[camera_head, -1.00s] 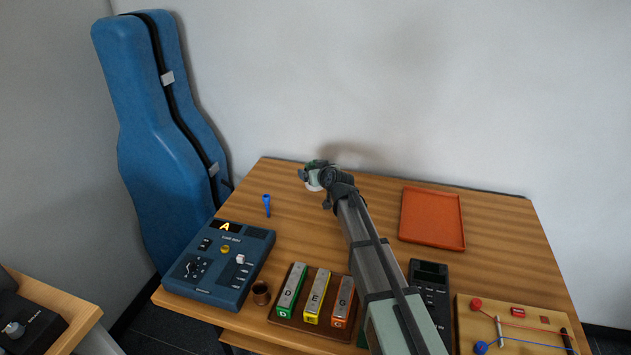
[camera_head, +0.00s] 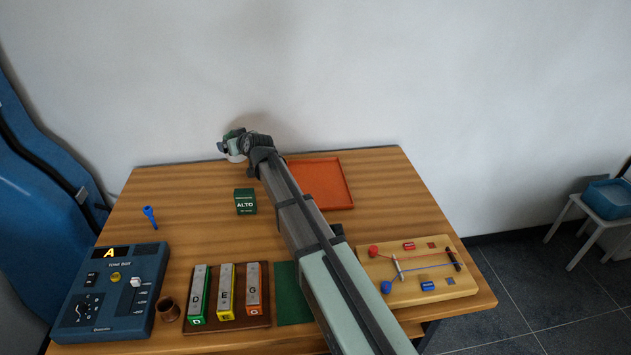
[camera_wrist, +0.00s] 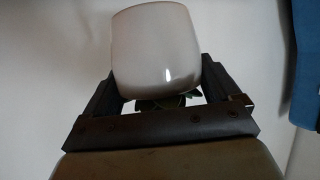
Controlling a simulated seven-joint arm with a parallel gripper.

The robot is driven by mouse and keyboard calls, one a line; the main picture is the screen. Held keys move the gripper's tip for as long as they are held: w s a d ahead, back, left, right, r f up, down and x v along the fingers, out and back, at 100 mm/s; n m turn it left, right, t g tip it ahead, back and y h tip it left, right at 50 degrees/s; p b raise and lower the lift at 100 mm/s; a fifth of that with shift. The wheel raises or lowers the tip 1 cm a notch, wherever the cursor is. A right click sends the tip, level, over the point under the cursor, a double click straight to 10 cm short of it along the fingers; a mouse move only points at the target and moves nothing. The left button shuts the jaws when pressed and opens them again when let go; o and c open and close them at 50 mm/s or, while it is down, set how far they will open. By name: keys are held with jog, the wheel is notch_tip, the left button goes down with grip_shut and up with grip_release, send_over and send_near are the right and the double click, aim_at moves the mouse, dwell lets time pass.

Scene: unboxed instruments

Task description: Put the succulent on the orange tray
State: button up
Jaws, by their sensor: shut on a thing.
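The succulent is in a white pot (camera_wrist: 155,48), and its green leaves (camera_wrist: 165,102) show below the pot in the wrist view. My gripper (camera_head: 234,146) is shut on it, with a finger on each side. In the head view the pot (camera_head: 236,157) is small and partly hidden by the gripper, held up near the table's back edge. The orange tray (camera_head: 337,184) lies flat at the back of the table, right of my gripper. My arm hides its left part; the visible part is empty.
A green ALTO box (camera_head: 245,202) stands left of my arm. A blue tone box (camera_head: 110,293), a brown cup (camera_head: 168,309), a rack of chime bars (camera_head: 228,297) and a wooden string board (camera_head: 418,272) line the front. A blue tuning key (camera_head: 150,216) lies at left.

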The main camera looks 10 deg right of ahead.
jog(key=d+m+t+h, duration=0.1)
jog(key=d+m+h, duration=0.15)
jog(key=d, duration=1.55)
jog(key=m+h, duration=0.2)
send_over(318, 184)
jog(key=shift+t+h, duration=0.25)
jog(key=shift+t, duration=0.05)
jog(key=shift+a+f, duration=0.1)
jog(key=shift+f, duration=4.75)
jog(key=shift+f, duration=0.15)
jog(key=o, duration=1)
jog(key=shift+s, duration=0.1)
jog(key=v, duration=1.2)
jog(key=shift+r, duration=0.25)
